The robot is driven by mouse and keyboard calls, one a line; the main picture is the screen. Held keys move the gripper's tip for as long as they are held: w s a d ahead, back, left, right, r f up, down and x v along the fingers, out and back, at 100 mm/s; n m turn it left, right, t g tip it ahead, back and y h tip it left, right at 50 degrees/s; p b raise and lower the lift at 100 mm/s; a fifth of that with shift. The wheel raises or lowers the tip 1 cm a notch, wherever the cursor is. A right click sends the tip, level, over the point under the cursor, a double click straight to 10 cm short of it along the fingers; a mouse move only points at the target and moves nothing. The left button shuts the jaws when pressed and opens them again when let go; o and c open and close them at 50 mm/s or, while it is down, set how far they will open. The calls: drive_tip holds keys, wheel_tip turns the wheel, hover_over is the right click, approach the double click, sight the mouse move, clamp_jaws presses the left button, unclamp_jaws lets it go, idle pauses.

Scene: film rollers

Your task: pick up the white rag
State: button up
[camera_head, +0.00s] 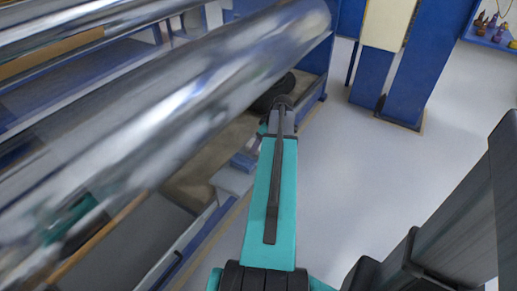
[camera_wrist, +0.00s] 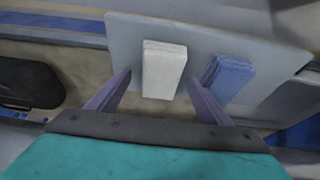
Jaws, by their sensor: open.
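The white rag (camera_wrist: 164,68) is a folded, block-like pad in the middle of the wrist view, on a grey panel (camera_wrist: 123,38). My gripper (camera_wrist: 159,76) is open, with its two purple fingers coming up from below. In the picture one fingertip is left of the rag and the other is at its right edge. I cannot tell how far the tips are from it in depth. In the head view my teal arm reaches forward past the roller, and I cannot make out the white rag there.
A folded blue rag (camera_wrist: 228,79) lies close to the right of the white one. A dark rounded object (camera_wrist: 27,83) is at the left. In the head view a large shiny roller (camera_head: 165,130) runs along my arm's left. Open grey floor (camera_head: 355,165) is to the right.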

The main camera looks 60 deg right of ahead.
drive_tip(key=shift+w+f, duration=0.15)
drive_tip(key=shift+f, duration=0.25)
drive_tip(key=shift+f, duration=0.25)
idle(1.0)
drive_tip(key=c, duration=1.1)
